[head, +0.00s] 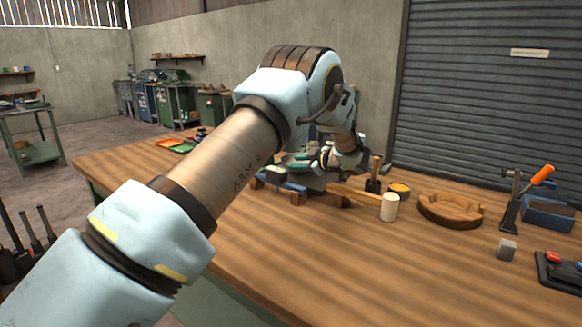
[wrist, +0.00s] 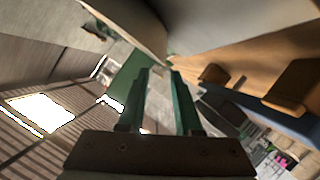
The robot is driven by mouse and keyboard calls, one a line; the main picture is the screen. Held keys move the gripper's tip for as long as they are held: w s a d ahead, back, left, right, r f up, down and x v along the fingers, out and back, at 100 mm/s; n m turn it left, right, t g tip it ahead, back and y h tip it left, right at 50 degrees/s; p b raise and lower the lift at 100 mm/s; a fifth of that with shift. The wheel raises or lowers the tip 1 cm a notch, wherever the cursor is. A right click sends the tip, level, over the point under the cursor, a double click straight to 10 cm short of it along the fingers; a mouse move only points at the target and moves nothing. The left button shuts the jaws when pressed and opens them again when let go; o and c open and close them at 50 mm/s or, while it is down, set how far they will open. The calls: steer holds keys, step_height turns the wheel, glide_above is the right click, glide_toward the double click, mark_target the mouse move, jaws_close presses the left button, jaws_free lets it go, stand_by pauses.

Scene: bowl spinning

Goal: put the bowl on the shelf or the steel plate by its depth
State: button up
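My gripper (head: 296,162) reaches over the workbench, with its green fingers pointing left in the head view. In the wrist view the two fingers (wrist: 160,72) stand apart with a gap between them, and I see nothing clearly held. A large pale grey curved surface (wrist: 230,22) fills the top of the wrist view, close beyond the fingertips. It may be the bowl, but I cannot be sure. In the head view a grey shape (head: 315,182) shows just below the gripper, partly hidden by my arm. I cannot make out the shelf or steel plate for certain.
A wall shelf (head: 178,57) hangs far back. The bench front is clear.

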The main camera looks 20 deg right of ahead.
steer(key=b+v, duration=0.1)
steer(key=v, duration=0.6)
steer(key=shift+s, duration=0.25)
steer(key=w+a+r+m+h, duration=0.2)
steer(key=w+a+r, duration=0.25)
steer(key=w, duration=0.25)
steer(key=w+a+m+g+h, duration=0.2)
steer(key=a+m+h, duration=0.3)
steer(key=a, duration=1.1)
steer(key=s+a+f+m+g+y, duration=0.1)
steer(key=s+a+f+g, duration=0.2)
steer(key=s+a, duration=0.6)
steer(key=s+a+f+m+g+y, duration=0.1)
steer(key=s+a+f+g, duration=0.2)
steer(key=s+a, duration=0.6)
steer(key=s+a+f+m+g, duration=0.2)
steer(key=s+a+f+g, duration=0.1)
steer(key=s+a, duration=0.6)
steer(key=shift+s+f+g+y, duration=0.3)
steer(key=shift+s+g+y, duration=0.1)
steer(key=shift+s+g, duration=0.1)
steer(key=shift+a, duration=0.1)
